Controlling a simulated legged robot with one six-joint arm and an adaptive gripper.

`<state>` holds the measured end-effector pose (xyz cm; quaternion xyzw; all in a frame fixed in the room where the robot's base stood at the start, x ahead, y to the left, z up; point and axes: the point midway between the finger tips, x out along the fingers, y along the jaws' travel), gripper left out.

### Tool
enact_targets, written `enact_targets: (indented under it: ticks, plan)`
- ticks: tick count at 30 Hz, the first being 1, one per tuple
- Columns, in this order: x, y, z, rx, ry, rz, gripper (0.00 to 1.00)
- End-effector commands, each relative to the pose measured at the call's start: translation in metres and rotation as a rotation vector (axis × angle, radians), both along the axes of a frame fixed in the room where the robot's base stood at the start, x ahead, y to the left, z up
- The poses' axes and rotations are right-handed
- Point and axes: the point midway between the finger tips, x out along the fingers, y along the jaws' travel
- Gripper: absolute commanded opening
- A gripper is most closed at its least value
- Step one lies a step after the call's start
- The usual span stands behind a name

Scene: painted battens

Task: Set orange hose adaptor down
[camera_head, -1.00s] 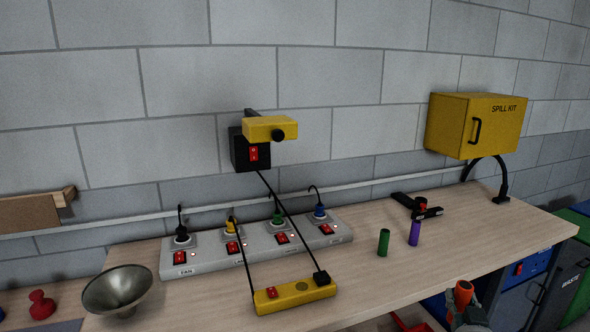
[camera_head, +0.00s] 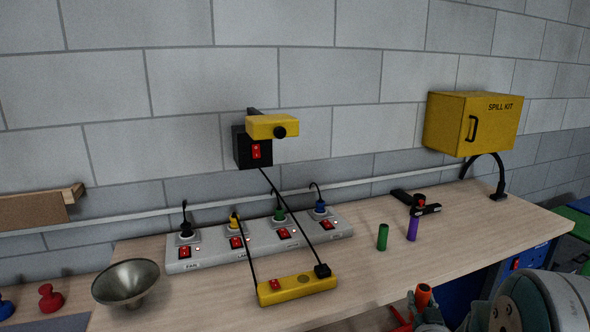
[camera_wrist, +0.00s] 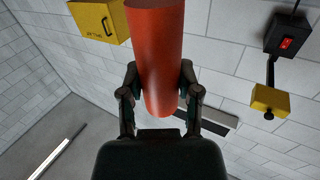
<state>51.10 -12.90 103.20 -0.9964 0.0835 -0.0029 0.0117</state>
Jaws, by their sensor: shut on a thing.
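The orange hose adaptor (camera_wrist: 156,60) is a plain cylinder. It fills the top middle of the wrist view, between the two fingers of my gripper (camera_wrist: 157,85), which is shut on it. In the head view the adaptor (camera_head: 423,296) shows at the lower right, in front of the bench's front edge, with my gripper (camera_head: 424,312) around its lower part. The wooden bench top (camera_head: 210,300) lies behind it. My arm hides part of the bench front at the lower right.
A green cylinder (camera_head: 382,237) and a purple cylinder (camera_head: 412,229) stand on the bench. A black clamp (camera_head: 415,203) lies behind them. A metal funnel (camera_head: 126,284), a socket strip (camera_head: 260,243) and a yellow switch box (camera_head: 297,289) take up the left. Bare bench lies right of the cylinders.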

Motion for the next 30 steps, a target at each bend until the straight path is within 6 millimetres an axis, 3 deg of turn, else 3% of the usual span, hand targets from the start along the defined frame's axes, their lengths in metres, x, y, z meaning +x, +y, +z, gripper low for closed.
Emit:
enact_targets:
  ticks: [6,16,23,30]
  plan:
    - [0.031,0.045,-0.053,0.005,0.008,0.069,0.0]
    - [0.051,0.11,-0.128,-0.011,0.008,0.149,0.0]
    - [0.05,0.127,-0.152,-0.021,0.009,0.168,0.0]
    - [0.02,0.128,-0.192,-0.021,0.013,0.167,0.0]
